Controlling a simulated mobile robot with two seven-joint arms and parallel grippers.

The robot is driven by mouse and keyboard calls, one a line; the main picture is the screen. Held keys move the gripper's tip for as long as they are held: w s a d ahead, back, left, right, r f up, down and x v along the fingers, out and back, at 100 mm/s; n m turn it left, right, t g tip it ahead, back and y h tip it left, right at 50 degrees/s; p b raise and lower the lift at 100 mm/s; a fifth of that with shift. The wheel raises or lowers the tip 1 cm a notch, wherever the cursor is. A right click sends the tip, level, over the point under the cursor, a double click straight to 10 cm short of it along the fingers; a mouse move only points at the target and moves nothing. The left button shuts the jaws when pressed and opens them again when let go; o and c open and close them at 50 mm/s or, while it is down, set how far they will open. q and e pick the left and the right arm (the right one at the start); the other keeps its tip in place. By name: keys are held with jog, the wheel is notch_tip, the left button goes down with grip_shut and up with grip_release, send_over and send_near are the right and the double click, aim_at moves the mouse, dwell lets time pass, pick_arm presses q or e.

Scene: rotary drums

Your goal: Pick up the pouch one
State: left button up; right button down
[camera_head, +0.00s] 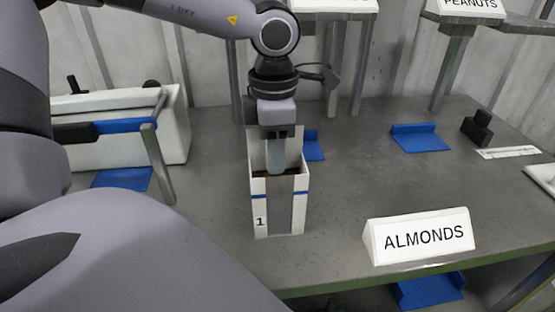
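The pouch marked 1 (259,218) stands upright on the grey table, left of the ALMONDS sign. It is white with a blue band, a grey front strip and an open top. My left gripper (275,168) points straight down at the pouch's top. One pale finger shows at the opening, in front of the pouch's taller back wall. The other finger is hidden, so I cannot tell whether the gripper is open or touches the pouch. My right gripper is not in view.
The ALMONDS sign (420,236) stands at the table's front edge. Blue brackets (420,138) lie farther back, with a black block (478,128) at the right. A white box with a frame (175,125) stands at the left. The table (350,180) between pouch and brackets is clear.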

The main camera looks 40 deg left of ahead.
pick_arm(q)
grip_shut()
jog(key=shift+r, duration=0.1)
dwell(1.2)
